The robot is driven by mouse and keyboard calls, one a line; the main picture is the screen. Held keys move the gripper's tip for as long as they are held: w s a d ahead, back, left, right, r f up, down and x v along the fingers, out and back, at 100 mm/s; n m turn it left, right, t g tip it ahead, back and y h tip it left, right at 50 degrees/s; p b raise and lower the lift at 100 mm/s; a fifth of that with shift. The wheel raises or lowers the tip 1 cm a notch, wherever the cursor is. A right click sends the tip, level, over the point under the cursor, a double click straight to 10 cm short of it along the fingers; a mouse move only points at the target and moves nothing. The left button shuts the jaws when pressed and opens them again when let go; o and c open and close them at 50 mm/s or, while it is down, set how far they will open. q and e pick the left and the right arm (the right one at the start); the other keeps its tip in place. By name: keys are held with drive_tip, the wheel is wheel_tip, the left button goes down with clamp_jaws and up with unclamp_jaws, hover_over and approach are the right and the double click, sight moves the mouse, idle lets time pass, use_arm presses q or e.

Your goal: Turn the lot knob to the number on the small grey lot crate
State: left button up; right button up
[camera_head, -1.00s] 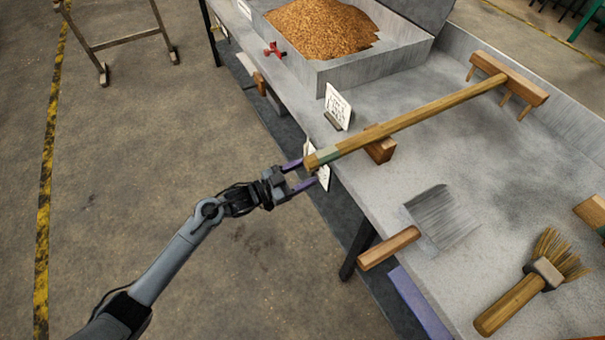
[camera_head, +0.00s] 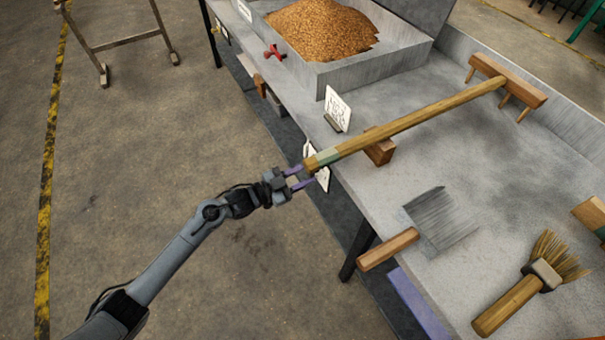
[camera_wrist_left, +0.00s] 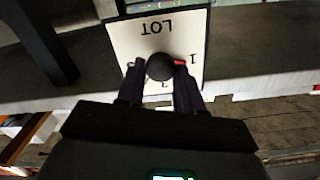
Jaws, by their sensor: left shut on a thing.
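The lot knob (camera_wrist_left: 160,67) is a dark round knob on a white plate (camera_wrist_left: 150,34) marked LOT, seen upside down in the left wrist view. My left gripper (camera_wrist_left: 160,78) is shut on the knob, with one finger on each side. A red mark beside the knob points toward the 1 at picture right. Other figures on the plate are partly hidden by the fingers. In the head view, my left gripper (camera_head: 302,178) is at the plate on the bench's front face, below the rake handle's end. I cannot make out the small grey lot crate or its number. My right gripper is not in view.
A wooden rake (camera_head: 420,115) rests on a wooden block (camera_head: 380,151), its handle end above my left gripper. Grain (camera_head: 320,28) fills a grey trough behind.

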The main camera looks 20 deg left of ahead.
use_arm(q)
drive_tip(key=m+p, duration=0.1)
drive_tip(key=m, duration=1.3)
drive_tip(key=shift+f+p, duration=0.2)
drive_tip(key=shift+p, duration=0.2)
drive_tip(key=m, duration=0.8)
drive_tip(key=shift+f+m, duration=0.1)
drive_tip(key=shift+m, duration=0.2)
drive_tip(key=m, duration=0.5)
drive_tip(key=shift+m, duration=1.3)
drive_tip(key=o, duration=1)
